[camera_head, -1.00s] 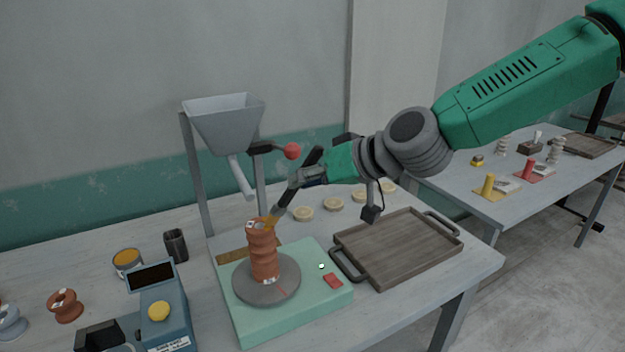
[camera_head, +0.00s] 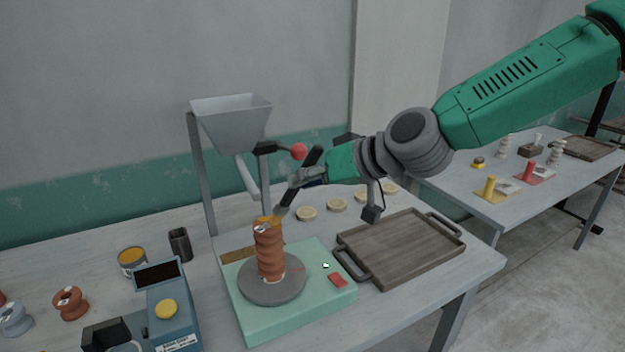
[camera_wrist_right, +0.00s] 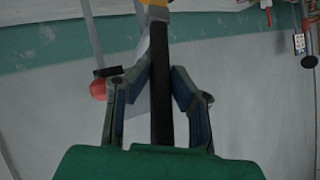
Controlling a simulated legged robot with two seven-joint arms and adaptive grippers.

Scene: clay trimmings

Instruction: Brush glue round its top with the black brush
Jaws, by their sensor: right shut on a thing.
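A ribbed terracotta clay piece (camera_head: 270,255) stands upright on the grey round turntable (camera_head: 268,298) of a mint-green base (camera_head: 318,306). My right gripper (camera_head: 297,180) is shut on the black brush (camera_head: 314,157), above and right of the piece. The brush slants down left, its bristles (camera_head: 281,211) at the piece's back top edge. Amber colour shows at that edge; exact contact is unclear. In the right wrist view, the black handle (camera_wrist_right: 161,90) stands between the two fingers, with a yellow-brown part above it. My left gripper is out of view.
A glue tin (camera_head: 132,262) and a dark cup (camera_head: 180,244) stand left. A blue device (camera_head: 172,327) is at the front. A grey hopper (camera_head: 232,122) rises behind. A wooden tray (camera_head: 400,250) lies right, with pale discs (camera_head: 337,205) behind it.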

